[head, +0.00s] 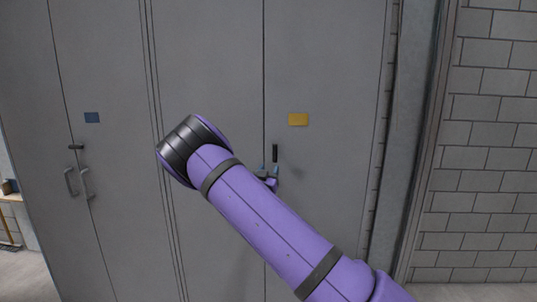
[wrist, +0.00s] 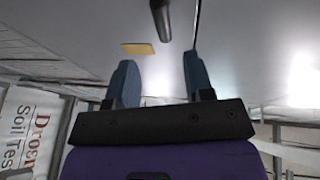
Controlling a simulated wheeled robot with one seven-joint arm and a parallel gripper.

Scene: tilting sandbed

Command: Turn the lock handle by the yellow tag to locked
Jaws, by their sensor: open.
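The yellow tag (head: 298,119) is on the right grey cabinet door. The dark lock handle (head: 275,152) is below and left of it, pointing up and down beside the door seam. My gripper (head: 268,171) is just below the handle, partly hidden by my purple forearm. In the wrist view, the two blue-grey fingers of my gripper (wrist: 158,62) are apart with nothing between them. The handle (wrist: 160,18) shows beyond the fingertips, roughly in line with the gap, and the yellow tag (wrist: 138,49) shows beyond the left finger. I see no contact with the handle.
A second cabinet at the left has a blue tag (head: 91,117), a sideways dark lock handle (head: 75,147) and pull handles (head: 86,183). A block wall (head: 490,150) stands at the right. The door face around the yellow tag is flat and clear.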

